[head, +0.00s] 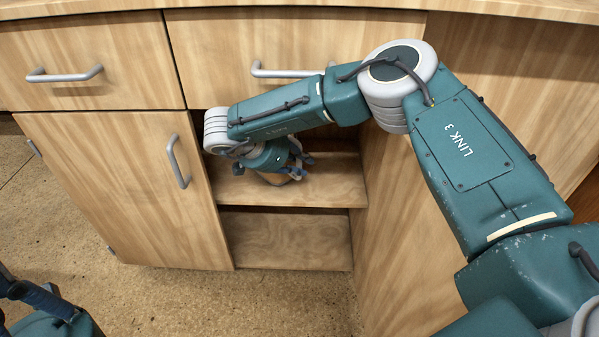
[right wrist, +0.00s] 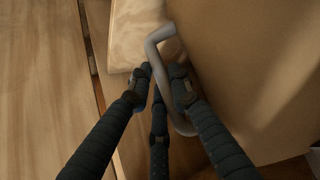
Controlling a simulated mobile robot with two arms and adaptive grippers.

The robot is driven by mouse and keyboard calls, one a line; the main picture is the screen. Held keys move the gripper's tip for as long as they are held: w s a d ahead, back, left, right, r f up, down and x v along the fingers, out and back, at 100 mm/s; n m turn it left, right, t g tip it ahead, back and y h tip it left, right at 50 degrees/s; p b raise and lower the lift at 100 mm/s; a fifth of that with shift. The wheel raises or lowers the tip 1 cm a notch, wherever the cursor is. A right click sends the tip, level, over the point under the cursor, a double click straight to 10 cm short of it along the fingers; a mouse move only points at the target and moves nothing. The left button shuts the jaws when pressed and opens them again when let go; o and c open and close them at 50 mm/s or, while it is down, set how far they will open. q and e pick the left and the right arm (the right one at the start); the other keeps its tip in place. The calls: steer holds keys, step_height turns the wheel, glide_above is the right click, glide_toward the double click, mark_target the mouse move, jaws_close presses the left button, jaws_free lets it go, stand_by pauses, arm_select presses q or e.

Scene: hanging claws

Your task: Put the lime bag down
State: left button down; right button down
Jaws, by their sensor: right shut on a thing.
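My right gripper (head: 292,160) reaches into the open cabinet bay, at the upper shelf. In the right wrist view the fingers (right wrist: 162,85) close around a grey bent handle (right wrist: 158,40). I cannot tell whether the bag touches the shelf. My left gripper (head: 40,295) is partly in view at the lower left, away from the cabinet; its opening is unclear.
The upper shelf (head: 335,183) has bare room right of the gripper. The lower shelf (head: 285,240) looks empty. A door (head: 120,200) with a grey handle (head: 178,161) stands left of the bay. Drawers (head: 85,60) lie above, and a wooden panel (head: 392,245) bounds the right.

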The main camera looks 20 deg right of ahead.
steer(key=shift+w+d+f+b, duration=0.1)
steer(key=shift+w+f+b, duration=0.25)
steer(key=shift+f, duration=0.2)
steer(key=shift+s, duration=0.1)
steer(key=c, duration=1.6)
jaws_free()
steer(key=shift+s+f, duration=0.15)
